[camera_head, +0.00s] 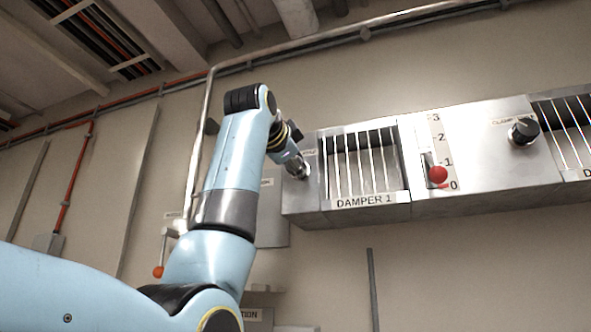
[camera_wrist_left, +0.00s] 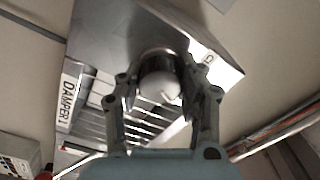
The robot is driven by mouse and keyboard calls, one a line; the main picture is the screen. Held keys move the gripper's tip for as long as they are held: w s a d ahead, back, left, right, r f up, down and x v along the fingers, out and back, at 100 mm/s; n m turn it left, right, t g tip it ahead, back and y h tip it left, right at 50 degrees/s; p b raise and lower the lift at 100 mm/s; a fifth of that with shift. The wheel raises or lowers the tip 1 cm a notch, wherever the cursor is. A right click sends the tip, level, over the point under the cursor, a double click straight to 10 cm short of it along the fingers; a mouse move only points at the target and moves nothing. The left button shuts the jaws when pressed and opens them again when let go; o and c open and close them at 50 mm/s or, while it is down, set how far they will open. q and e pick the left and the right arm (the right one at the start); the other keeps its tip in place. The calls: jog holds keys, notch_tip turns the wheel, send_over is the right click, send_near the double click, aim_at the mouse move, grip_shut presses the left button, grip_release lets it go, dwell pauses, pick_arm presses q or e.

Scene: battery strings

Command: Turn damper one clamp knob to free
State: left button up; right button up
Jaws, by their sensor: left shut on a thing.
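The clamp knob (camera_wrist_left: 158,84) beside the damper 1 grille is round, with a pale face and a small line mark, and sits between my left fingers in the wrist view. My left gripper (camera_wrist_left: 160,90) is shut on this knob, one finger on each side. In the head view my left gripper (camera_head: 297,167) is at the left end of the metal damper housing, and my wrist hides most of the knob. The damper 1 label (camera_head: 363,201) is under the slatted grille (camera_head: 362,163). My right gripper is not in view.
A red-ended lever (camera_head: 438,174) stands near 0 on a 0-to-3 scale right of the grille. A second, dark clamp knob (camera_head: 523,131) is further right. A grey pipe (camera_head: 205,120) runs up the wall behind my arm. An orange-tipped lever (camera_head: 159,271) hangs at lower left.

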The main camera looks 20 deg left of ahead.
pick_arm(q)
jog(key=shift+m+b, duration=0.5)
jog(key=shift+m, duration=1.2)
jog(key=o, duration=1.2)
jog(key=shift+d, duration=0.1)
jog(key=s, duration=1.2)
jog(key=shift+a, duration=0.2)
